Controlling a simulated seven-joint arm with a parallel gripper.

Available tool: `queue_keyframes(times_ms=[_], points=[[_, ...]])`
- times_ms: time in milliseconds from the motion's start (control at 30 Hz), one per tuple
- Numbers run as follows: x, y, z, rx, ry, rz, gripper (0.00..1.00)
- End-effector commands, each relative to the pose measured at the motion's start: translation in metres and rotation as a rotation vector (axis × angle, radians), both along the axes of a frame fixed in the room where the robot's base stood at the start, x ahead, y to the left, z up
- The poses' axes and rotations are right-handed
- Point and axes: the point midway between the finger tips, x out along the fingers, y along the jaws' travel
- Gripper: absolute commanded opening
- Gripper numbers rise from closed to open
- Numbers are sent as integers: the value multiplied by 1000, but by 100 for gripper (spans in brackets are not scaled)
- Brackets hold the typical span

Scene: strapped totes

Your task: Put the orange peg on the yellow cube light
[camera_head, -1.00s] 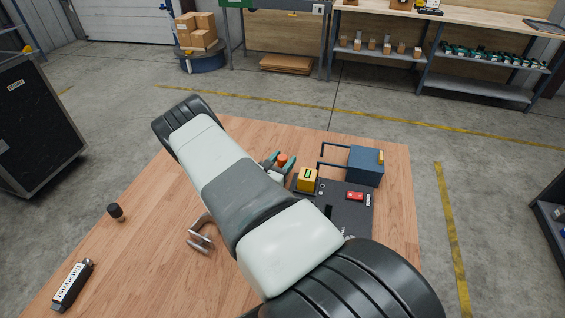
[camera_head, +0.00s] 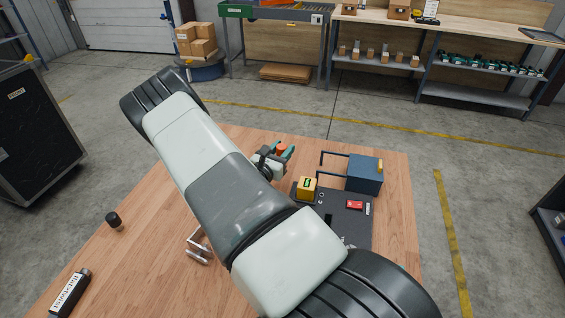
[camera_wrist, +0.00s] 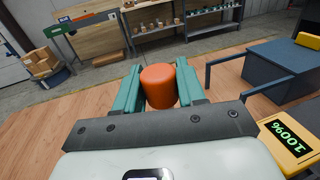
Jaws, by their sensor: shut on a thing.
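The orange peg (camera_wrist: 158,86) stands between the two teal fingers of my gripper (camera_wrist: 160,88) in the wrist view, and the fingers are shut on it. In the head view the peg (camera_head: 281,149) shows small between the fingertips (camera_head: 281,151), above the table's far part. The yellow cube light (camera_head: 307,187) sits on a dark panel box, to the right of and nearer than my gripper. My arm hides part of the table.
A blue box (camera_head: 364,173) with dark bar handles stands right of the cube light. The dark panel (camera_head: 345,213) carries a red switch (camera_head: 354,205). A metal bracket (camera_head: 198,246), a dark knob (camera_head: 114,221) and a labelled black cylinder (camera_head: 69,292) lie on the left of the wooden table (camera_head: 150,240).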

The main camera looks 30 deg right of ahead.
Motion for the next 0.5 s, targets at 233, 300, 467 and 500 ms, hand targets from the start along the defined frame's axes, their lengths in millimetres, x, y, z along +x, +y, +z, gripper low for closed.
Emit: queue_keyframes(times_ms=[233,300,467,500], points=[[-28,-7,44,-15,1,6,8],[-47,-11,59,-18,3,10,8],[-87,-16,88,-15,3,14,8],[-95,-17,93,-10,3,15,8]])
